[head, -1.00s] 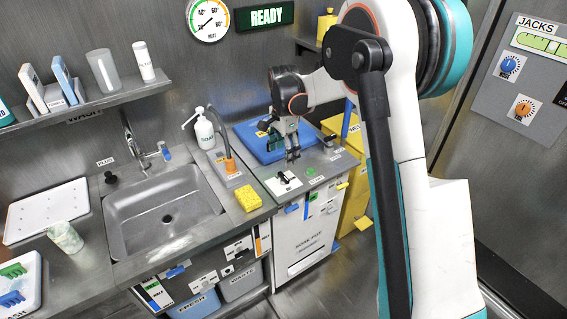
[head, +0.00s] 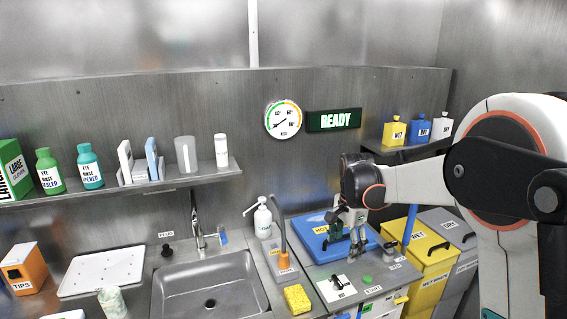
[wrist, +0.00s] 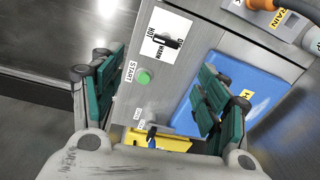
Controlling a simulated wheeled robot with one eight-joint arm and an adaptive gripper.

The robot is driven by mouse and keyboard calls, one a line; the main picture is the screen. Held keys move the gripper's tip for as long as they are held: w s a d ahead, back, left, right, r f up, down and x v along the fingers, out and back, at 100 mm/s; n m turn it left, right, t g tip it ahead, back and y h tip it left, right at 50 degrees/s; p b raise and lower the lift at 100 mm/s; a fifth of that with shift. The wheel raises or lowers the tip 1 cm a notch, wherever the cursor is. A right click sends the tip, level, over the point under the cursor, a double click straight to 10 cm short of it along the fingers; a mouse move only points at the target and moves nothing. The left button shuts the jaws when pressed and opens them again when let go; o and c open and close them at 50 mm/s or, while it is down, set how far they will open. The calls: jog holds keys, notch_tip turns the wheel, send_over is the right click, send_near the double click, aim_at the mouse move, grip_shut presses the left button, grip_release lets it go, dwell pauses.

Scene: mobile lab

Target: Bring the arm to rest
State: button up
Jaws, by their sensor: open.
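My gripper (head: 350,240) hangs pointing down over the counter unit right of the sink, in front of the blue lid (head: 322,228). In the wrist view its two green-padded fingers (wrist: 155,95) stand wide apart with nothing between them. Below them show the green START button (wrist: 143,77) and the white switch plate (wrist: 166,38) with a black switch. My arm reaches in from the right side of the head view, bent at the elbow.
A sink (head: 208,288) with a tap lies left, with a yellow sponge (head: 297,298) and a soap bottle (head: 263,220) nearby. Yellow and grey bins (head: 420,262) stand right of the unit. A shelf (head: 130,184) holds bottles. A READY sign (head: 334,120) hangs behind.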

jog(key=s+r+n+t, duration=0.1)
jog(key=s+r+n, duration=0.2)
jog(key=s+r, duration=0.3)
jog(key=s+r+n+t, duration=0.2)
jog(key=s+r+n, duration=0.15)
jog(key=s, duration=0.55)
jog(key=s+f+n+t, duration=0.2)
jog(key=s+n, duration=0.4)
jog(key=s, duration=1)
jog(key=shift+s+t, duration=0.15)
jog(key=shift+t, duration=0.55)
jog(key=shift+n, duration=0.25)
